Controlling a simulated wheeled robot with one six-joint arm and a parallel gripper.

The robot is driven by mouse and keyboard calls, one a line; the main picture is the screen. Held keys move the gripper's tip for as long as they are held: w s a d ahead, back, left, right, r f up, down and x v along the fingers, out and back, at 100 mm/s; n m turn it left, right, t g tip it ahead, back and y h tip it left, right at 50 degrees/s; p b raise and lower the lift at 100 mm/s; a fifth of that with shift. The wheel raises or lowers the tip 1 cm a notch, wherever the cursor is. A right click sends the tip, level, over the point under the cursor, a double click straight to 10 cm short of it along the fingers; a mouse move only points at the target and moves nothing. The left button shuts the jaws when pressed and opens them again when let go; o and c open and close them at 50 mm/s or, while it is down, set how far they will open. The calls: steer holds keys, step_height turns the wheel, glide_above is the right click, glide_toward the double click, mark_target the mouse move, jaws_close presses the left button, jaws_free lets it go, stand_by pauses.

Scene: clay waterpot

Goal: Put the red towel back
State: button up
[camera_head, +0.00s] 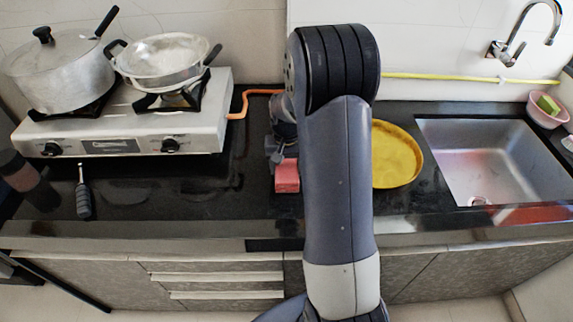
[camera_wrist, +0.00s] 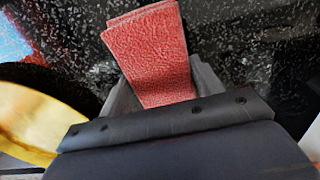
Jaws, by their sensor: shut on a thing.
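The red towel (camera_head: 287,177) shows as a small folded block over the dark counter, just left of my arm in the head view. In the wrist view the folded red towel (camera_wrist: 150,45) sits between the two fingers of my gripper (camera_wrist: 163,88). My gripper (camera_head: 283,150) is shut on it. The fingertips are partly hidden by the towel and the wrist housing. I cannot tell whether the towel touches the counter.
A yellow plate (camera_head: 396,155) lies right of my arm, partly hidden by it. The sink (camera_head: 490,160) is further right, with a red strip (camera_head: 535,214) along its front edge. The stove (camera_head: 125,125) with pots and a dark-handled tool (camera_head: 83,200) are at left.

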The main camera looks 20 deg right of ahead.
mark_target(287, 166)
steer(key=shift+f, duration=0.1)
steer(key=shift+f, duration=0.15)
steer(key=o, duration=0.9)
step_height(287, 166, up, 12)
steer(key=shift+r, duration=0.25)
